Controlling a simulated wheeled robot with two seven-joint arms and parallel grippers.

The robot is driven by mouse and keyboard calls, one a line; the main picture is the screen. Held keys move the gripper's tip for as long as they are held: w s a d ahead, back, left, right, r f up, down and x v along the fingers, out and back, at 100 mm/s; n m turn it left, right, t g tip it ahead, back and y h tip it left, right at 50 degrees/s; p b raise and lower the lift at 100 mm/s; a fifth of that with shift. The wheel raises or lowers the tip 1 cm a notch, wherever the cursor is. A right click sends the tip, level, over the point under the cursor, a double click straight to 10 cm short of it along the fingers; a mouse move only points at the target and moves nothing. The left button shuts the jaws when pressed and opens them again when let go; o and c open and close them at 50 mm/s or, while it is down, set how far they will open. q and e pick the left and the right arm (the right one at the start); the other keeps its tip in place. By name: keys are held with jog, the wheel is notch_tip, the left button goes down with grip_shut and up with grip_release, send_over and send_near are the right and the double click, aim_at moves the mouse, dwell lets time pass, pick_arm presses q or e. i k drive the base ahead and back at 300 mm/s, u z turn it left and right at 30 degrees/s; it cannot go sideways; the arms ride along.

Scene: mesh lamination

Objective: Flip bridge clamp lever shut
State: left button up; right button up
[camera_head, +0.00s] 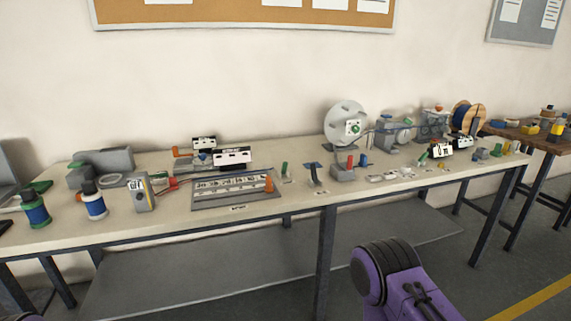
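I cannot tell for sure which part is the bridge clamp. A small fixture with a white-topped block (232,157) stands on the long beige bench, with an orange part (176,152) at its left. In front of it lies a flat grey plate (222,202) with a light marked strip and an upright orange piece (269,184) at its right end. Whether any lever is up or down is too small to tell. Neither of my grippers shows.
A green spool (36,212), a blue-and-white spool (95,205) and a grey meter box (142,194) stand at the bench's left. A large pale reel (345,122) and several small fixtures occupy the right. A grey shelf (200,275) runs underneath.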

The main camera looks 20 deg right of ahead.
aim_at(284, 164)
jog(key=u, duration=0.55)
jog(key=k, duration=1.3)
jog(key=z, duration=0.2)
jog(key=i, duration=0.65)
jog(key=z, duration=0.55)
jog(key=i, duration=1.2)
jog(key=u, duration=0.65)
